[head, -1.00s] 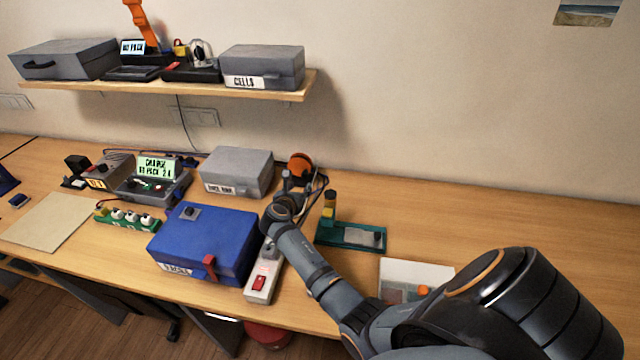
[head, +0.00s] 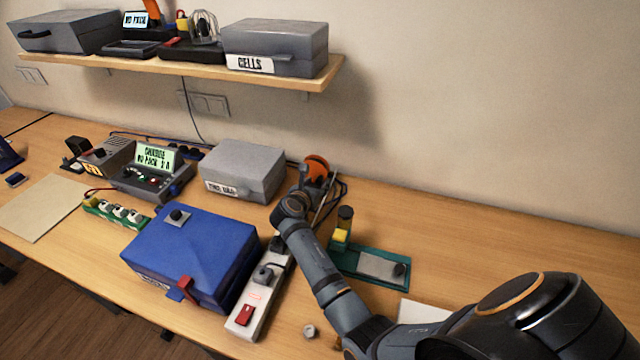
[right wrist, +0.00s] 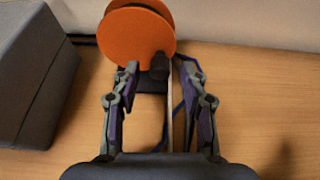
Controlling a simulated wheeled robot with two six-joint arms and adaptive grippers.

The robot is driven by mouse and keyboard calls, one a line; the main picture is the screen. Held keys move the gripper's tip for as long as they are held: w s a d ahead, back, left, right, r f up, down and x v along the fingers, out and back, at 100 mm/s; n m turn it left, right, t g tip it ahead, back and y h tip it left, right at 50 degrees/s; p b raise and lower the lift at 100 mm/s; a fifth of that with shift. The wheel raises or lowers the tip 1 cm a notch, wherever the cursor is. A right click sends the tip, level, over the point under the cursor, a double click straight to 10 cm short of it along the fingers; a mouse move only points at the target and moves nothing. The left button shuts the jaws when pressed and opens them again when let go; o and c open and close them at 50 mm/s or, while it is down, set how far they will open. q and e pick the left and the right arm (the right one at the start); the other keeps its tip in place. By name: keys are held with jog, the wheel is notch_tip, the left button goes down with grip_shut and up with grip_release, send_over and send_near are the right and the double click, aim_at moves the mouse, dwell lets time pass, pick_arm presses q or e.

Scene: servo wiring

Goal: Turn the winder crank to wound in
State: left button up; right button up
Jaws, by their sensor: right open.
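The winder has an orange reel (head: 316,168) and stands near the wall, right of a grey case, in the head view. In the right wrist view the orange reel (right wrist: 138,38) fills the top centre, with a dark crank knob (right wrist: 159,68) in front of it. My right gripper (right wrist: 158,67) is open, its fingers on either side of the knob. I cannot tell whether either finger touches it. In the head view my right arm partly hides the winder's base. My left gripper is not in view.
A grey case (head: 241,171) stands left of the winder, and a blue toolbox (head: 195,250) is nearer the front. A white power strip (head: 247,312) lies beside the toolbox. A green board (head: 355,262) lies to the right. The table's far right is clear.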

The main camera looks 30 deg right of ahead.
jog(key=shift+r, duration=0.1)
grip_shut()
dwell(0.3)
jog(key=shift+f+m+t+y+p, duration=0.2)
jog(key=shift+m+t+y+p, duration=0.15)
jog(key=shift+m+p, duration=0.3)
jog(key=shift+a+f+m+t, duration=0.1)
jog(key=shift+f+m+t, duration=0.15)
jog(key=shift+m+t, duration=0.15)
jog(key=shift+f+m+t+y, duration=0.25)
jog(key=shift+f+m+y, duration=0.1)
jog(key=shift+m, duration=0.4)
jog(key=shift+w+a+f+m+t, duration=0.1)
jog(key=shift+m+t, duration=0.2)
jog(key=shift+m, duration=0.2)
jog(key=shift+y, duration=0.3)
